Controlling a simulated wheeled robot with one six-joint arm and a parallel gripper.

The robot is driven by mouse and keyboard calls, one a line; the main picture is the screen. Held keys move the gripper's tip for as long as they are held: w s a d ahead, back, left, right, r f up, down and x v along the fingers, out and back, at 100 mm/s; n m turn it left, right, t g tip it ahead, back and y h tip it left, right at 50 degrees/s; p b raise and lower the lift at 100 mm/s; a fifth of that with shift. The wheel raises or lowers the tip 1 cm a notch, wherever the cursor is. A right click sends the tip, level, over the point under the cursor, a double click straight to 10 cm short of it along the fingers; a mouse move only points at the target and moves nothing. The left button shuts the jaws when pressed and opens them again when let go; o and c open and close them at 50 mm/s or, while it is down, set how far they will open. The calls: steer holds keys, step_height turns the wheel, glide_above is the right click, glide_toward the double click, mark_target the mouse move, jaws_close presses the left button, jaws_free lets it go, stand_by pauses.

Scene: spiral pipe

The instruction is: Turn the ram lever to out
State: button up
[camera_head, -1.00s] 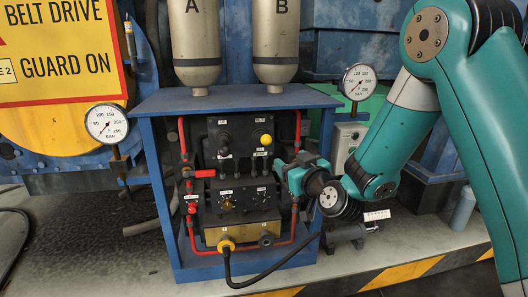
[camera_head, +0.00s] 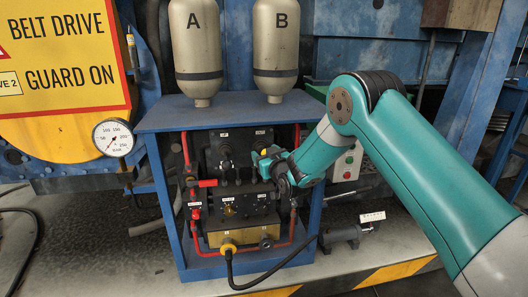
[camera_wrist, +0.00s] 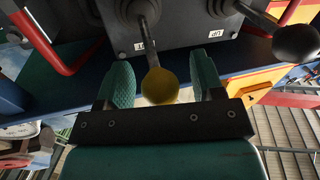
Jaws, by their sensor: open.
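Two levers stand on the dark control panel (camera_head: 213,160): one with a yellow knob (camera_wrist: 160,86), the other with a black knob (camera_wrist: 296,44). My gripper (camera_wrist: 161,68) is open in the wrist view, with a teal finger on each side of the yellow knob and a visible gap to both. In the head view my gripper (camera_head: 265,160) is at the right part of the panel and partly hides the yellow-knobbed lever. The black-knobbed lever (camera_head: 225,148) stands to its left.
The panel sits inside a blue cabinet frame (camera_head: 160,118) with red pipes along both sides. A red-handled valve (camera_head: 207,183) is at left. A black hose (camera_head: 229,262) leaves the yellow port below. Two tanks (camera_head: 196,50) stand on top. A gauge (camera_head: 113,138) is at left.

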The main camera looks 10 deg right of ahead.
steer(key=shift+w+a, duration=0.1)
steer(key=shift+w, duration=0.5)
jaws_close()
steer(key=shift+w+r+b, duration=0.25)
steer(key=shift+r+b, duration=0.35)
steer(key=shift+b, duration=0.25)
steer(key=shift+r, duration=0.35)
jaws_free()
steer(key=shift+f, duration=0.1)
